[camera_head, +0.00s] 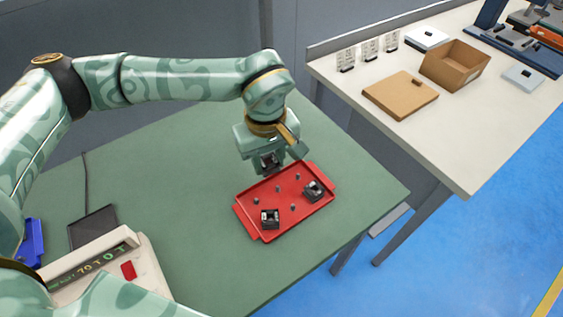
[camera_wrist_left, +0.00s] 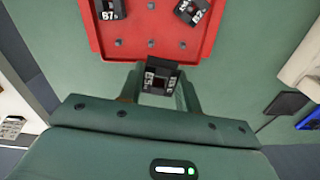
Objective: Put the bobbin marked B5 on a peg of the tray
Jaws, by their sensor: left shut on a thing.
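The red tray (camera_head: 243,211) lies on the green table and has several short grey pegs. One black bobbin (camera_head: 270,218) sits at its near left and another (camera_head: 314,190) at its right. In the left wrist view the tray (camera_wrist_left: 215,30) shows one bobbin marked B7 (camera_wrist_left: 110,10) and another (camera_wrist_left: 191,12) with a partly cut-off label. My left gripper (camera_head: 268,165) is above the tray's far left edge, shut on a black bobbin (camera_wrist_left: 160,80). Free pegs show in the tray's middle. My right gripper is out of view.
A winding machine with a lit display (camera_head: 92,261) and a blue bin (camera_head: 31,243) stand at the near left. The white bench (camera_head: 455,160) at right carries a cardboard box (camera_head: 455,64), a brown board (camera_head: 400,95) and small label stands. Green table around the tray is clear.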

